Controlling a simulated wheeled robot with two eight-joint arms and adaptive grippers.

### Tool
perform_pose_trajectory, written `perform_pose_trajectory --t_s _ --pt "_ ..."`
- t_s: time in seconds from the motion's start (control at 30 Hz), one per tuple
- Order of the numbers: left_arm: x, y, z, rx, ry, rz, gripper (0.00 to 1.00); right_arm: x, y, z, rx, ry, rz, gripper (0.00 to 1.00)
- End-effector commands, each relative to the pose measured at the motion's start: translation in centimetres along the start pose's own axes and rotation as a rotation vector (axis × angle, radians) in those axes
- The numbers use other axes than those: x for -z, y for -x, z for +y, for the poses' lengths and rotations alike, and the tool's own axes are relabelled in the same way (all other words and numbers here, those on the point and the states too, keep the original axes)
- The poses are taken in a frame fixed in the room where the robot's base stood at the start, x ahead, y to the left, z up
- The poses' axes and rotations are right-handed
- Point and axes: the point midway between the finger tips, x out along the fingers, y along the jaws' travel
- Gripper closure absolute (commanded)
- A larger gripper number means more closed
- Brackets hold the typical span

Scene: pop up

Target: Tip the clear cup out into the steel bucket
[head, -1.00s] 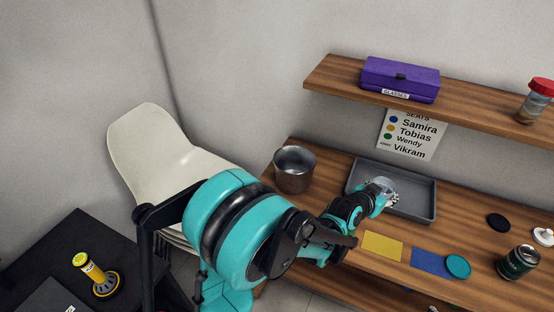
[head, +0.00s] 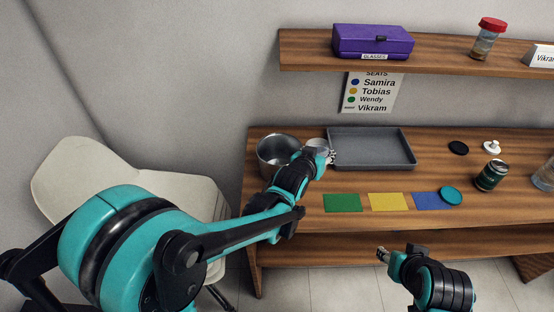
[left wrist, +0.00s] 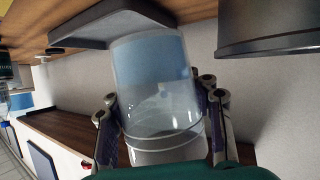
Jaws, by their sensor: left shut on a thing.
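The clear cup (head: 317,144) is in my left gripper (head: 322,157), just right of the steel bucket (head: 279,156) in the head view. In the left wrist view both fingers press on the sides of the clear cup (left wrist: 155,75). Something faint and pale shows through its wall; I cannot tell what it is. The bucket stands on the wooden counter, its open top facing up, and its dark side (left wrist: 270,27) shows at the upper right of the wrist view. My right gripper (head: 383,254) is low in front of the counter; its jaws are too small to read.
A grey tray (head: 372,163) lies right of the cup. Green, yellow and blue cards (head: 342,203) lie along the counter's front. A green can (head: 491,175) stands farther right. A shelf (head: 440,57) with a purple case (head: 372,41) runs above. A pale chair (head: 120,180) is at left.

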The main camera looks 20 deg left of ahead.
Motion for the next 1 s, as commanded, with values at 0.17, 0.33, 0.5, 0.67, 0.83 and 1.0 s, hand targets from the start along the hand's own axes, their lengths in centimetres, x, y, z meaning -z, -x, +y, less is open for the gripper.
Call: perform_pose_trajectory --t_s 0.17,0.33,0.5,0.67,0.83,1.0 --pt "1.6 0.5 -0.8 -0.047 0.124 -0.016 0.87 0.9 1.3 0.0 0.000 0.000 0.000 0.60" --pt "3.0 1.1 -1.3 -0.093 0.234 -0.029 0.87 1.6 2.3 0.0 0.000 0.000 0.000 0.60" --pt "3.8 1.2 -2.6 -0.158 0.398 -0.050 0.87 1.8 2.5 0.0 0.000 0.000 0.000 0.60" --pt "3.5 0.9 -3.6 -0.238 0.586 -0.074 0.87 1.2 1.7 0.0 0.000 0.000 0.000 0.60" --pt "3.9 1.1 -3.3 -0.339 0.825 -0.107 0.87 0.9 1.2 0.0 0.000 0.000 0.000 0.60" --pt "3.9 1.2 -3.1 -0.385 0.933 -0.123 0.87 0.6 0.9 0.0 0.000 0.000 0.000 0.60"
